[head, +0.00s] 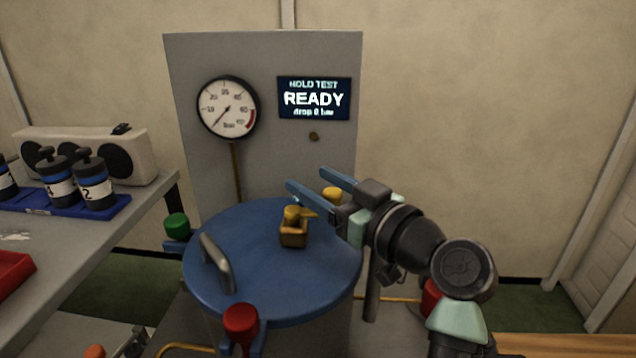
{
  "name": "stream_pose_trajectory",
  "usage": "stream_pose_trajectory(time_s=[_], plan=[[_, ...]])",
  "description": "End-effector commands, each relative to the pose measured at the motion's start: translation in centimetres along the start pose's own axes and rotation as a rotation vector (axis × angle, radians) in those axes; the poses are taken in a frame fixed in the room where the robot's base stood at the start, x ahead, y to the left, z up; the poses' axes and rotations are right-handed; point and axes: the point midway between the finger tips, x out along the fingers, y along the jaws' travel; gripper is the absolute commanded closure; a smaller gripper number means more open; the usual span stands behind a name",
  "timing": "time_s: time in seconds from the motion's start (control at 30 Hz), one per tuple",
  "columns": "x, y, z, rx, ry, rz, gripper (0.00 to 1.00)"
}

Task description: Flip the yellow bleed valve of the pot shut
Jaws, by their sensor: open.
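The pot (270,285) has a round blue lid with a grey handle (215,262). On the lid's middle sits the yellow bleed valve (293,232), a small brass-coloured block with a yellow knob and a short lever pointing right. My gripper (305,182) comes in from the right, above the back of the lid, its two blue fingers apart and pointing left. It is empty and appears apart from the valve. A second yellow knob (332,193) shows behind the gripper at the lid's back edge.
A grey panel behind carries a gauge (228,107) and a screen (314,98) reading READY. Green (176,226) and red (241,319) knobs stand at the lid's rim. A bench (95,232) at left holds labelled canisters (94,180) and a radio-like box (92,152).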

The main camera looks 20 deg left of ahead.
Motion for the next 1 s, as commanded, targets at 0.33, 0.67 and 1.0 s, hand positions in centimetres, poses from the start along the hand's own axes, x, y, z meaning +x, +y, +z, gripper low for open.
stream_pose_trajectory(time_s=[0.33,0.67,1.0], plan=[[-3.4,0.1,0.0,0.001,0.000,0.005,0.36],[-10.4,0.1,-0.1,0.000,0.000,0.004,0.36],[-13.0,0.0,0.0,0.000,0.000,-0.001,0.36]])
